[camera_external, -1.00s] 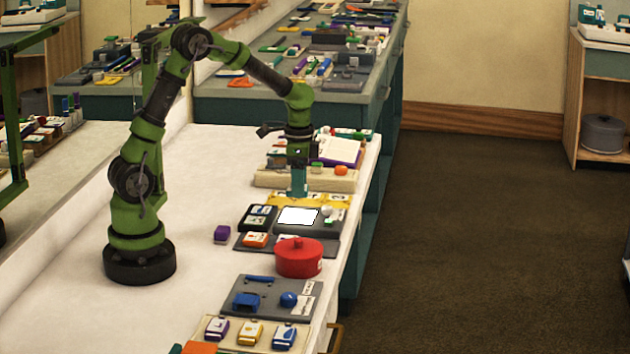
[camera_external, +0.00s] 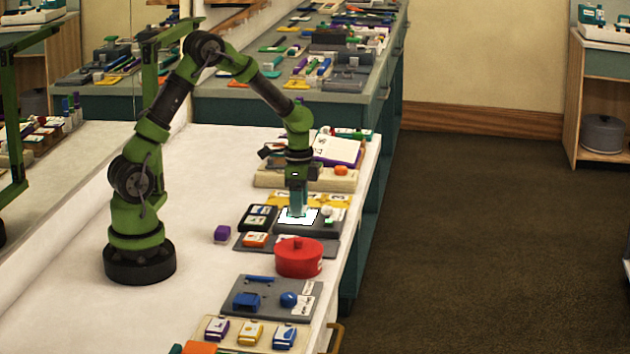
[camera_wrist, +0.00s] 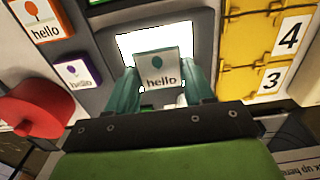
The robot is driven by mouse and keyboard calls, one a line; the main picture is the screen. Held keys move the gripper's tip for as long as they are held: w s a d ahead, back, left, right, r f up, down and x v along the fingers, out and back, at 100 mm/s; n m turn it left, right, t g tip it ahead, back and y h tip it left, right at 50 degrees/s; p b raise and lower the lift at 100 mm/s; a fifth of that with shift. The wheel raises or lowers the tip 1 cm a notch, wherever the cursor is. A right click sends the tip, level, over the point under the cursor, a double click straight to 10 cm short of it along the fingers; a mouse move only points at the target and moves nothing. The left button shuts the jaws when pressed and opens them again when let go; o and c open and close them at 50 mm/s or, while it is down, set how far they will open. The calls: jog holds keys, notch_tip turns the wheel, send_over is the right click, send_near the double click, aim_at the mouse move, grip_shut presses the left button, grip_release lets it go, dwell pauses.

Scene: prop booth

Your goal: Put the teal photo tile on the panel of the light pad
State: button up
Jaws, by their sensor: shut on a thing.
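The light pad (camera_external: 322,228) is a dark device on a grey board, with a bright white panel (camera_external: 284,221). In the wrist view the panel (camera_wrist: 130,46) glows behind the tile. My gripper (camera_external: 298,212) points down over the panel. In the wrist view its two teal fingers are shut on a pale tile (camera_wrist: 163,68) with a teal balloon picture and the word "hello". The tile overlaps the panel in that view; whether it touches the panel I cannot tell. In the external view the tile is hard to make out between the fingertips.
A dark holder with tiles (camera_external: 258,216) is left of the pad, and an orange tile (camera_external: 255,240) lies in front of it. A red lidded pot (camera_external: 298,258) stands close in front. A yellow numbered board (camera_external: 330,200) lies behind. A purple block (camera_external: 222,233) is at left.

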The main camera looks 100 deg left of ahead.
jog(key=shift+f, duration=0.1)
dwell(0.3)
jog(key=o, duration=1.1)
notch_tip(320, 180, up, 17)
